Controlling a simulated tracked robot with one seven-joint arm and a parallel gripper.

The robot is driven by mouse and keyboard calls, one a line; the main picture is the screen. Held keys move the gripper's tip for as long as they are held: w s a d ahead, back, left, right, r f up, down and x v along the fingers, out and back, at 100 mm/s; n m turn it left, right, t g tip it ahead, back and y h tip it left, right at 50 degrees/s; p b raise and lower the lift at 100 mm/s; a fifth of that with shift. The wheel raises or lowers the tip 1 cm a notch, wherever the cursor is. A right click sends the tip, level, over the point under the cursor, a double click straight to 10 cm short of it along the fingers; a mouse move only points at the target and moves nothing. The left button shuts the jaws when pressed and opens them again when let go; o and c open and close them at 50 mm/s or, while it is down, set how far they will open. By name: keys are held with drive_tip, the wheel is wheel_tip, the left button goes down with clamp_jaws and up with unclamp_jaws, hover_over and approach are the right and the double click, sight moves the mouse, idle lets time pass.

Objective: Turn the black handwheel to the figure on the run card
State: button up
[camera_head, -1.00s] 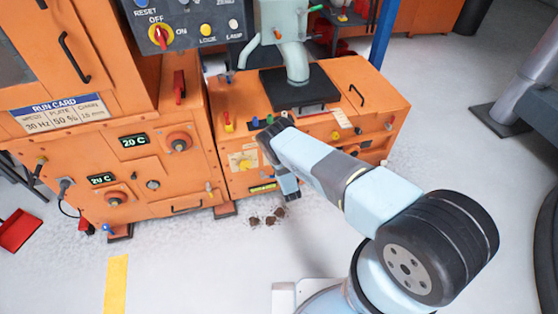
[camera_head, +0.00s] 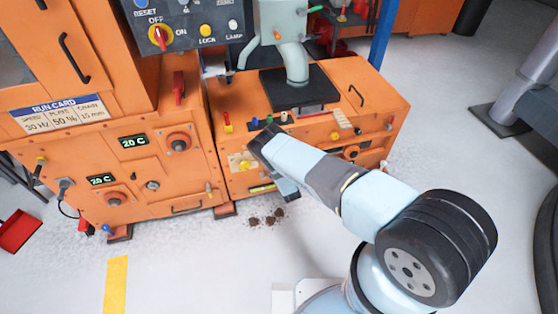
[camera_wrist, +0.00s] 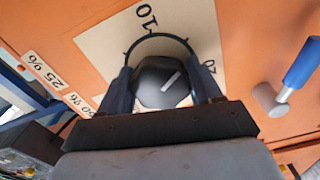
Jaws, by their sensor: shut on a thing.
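The black handwheel (camera_wrist: 160,84) shows in the wrist view, with a dark rim arching over a faceted hub. A white line on the hub slants up and right, towards the gap between the figures 10 and 20 on the pale dial plate (camera_wrist: 105,45). My gripper (camera_wrist: 163,88) is shut on the handwheel, one finger on each side. In the head view my gripper (camera_head: 286,189) is low at the front of the orange machine, and my arm hides the wheel. The run card (camera_head: 62,114) at left reads speed 30 Hz, plate 50 % and chain 15 mm.
A blue-handled lever (camera_wrist: 301,64) stands close to the right of the wheel in the wrist view. Labels 25 % and 50 % (camera_wrist: 75,100) lie to its left. A yellow knob (camera_head: 246,165) is left of my arm. Brown debris (camera_head: 267,218) lies on the floor.

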drive_tip(key=shift+s+f, duration=0.1)
drive_tip(key=o, duration=1)
drive_tip(key=v, duration=1.3)
drive_tip(key=shift+s+d, duration=0.1)
drive_tip(key=shift+s, duration=0.2)
